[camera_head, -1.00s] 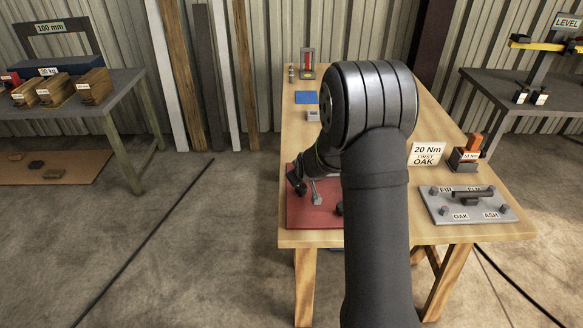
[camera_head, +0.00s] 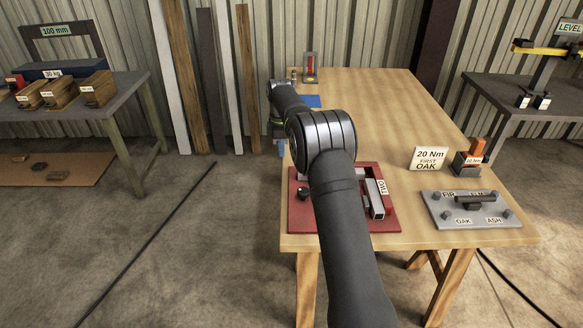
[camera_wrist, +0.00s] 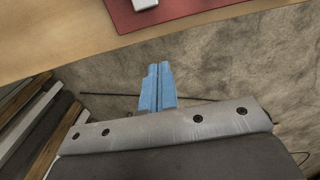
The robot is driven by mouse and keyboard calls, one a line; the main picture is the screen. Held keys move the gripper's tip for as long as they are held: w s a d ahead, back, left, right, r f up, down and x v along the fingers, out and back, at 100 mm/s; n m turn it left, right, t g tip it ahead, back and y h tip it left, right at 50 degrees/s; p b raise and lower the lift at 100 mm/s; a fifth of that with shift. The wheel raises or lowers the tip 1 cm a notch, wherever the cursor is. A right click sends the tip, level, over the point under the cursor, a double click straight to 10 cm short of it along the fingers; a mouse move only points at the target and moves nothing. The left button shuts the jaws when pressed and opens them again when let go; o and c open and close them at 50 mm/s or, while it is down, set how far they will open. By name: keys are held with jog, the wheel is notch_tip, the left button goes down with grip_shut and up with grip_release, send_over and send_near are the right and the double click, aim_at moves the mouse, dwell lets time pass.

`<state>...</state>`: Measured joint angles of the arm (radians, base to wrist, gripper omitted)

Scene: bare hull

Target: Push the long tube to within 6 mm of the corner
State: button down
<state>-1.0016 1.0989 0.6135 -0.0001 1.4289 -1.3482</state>
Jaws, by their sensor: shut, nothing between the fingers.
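The red board (camera_head: 385,225) lies at the near left of the wooden bench, with a raised red rim along its back and right. A silver square tube (camera_head: 374,200) lies on it beside the right rim, close to a white label. Another pale piece shows by the back rim, partly behind my arm, so I cannot tell which is the long tube or see its gap to the corner. My gripper (camera_wrist: 157,88) is shut and empty, its blue fingers over the floor beyond the bench edge. In the head view, its blue tips (camera_head: 282,148) show left of the bench, apart from the board.
A 20 Nm FIRST OAK sign (camera_head: 428,158), a small holder with an orange-handled item (camera_head: 468,158) and a grey plate with knobs (camera_head: 470,212) stand on the bench's right. A blue pad (camera_head: 313,101) lies farther back. The bench middle is clear.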

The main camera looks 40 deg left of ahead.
aim_at(291, 178)
notch_tip(291, 178, down, 9)
jog(key=shift+f, duration=0.1)
jog(key=shift+w+d+f, duration=0.15)
jog(key=shift+w+d, duration=0.4)
jog(key=shift+w+d+f, duration=0.15)
jog(key=shift+w+d, duration=0.35)
jog(key=shift+d, duration=0.05)
jog(key=shift+w+d, duration=0.35)
jog(key=shift+w+d, duration=1.15)
jog(key=shift+s+a, duration=0.1)
jog(key=shift+a, duration=0.05)
jog(key=s+a, duration=0.2)
jog(key=shift+s+a, duration=0.35)
jog(key=shift+s, duration=0.05)
notch_tip(291, 178, up, 10)
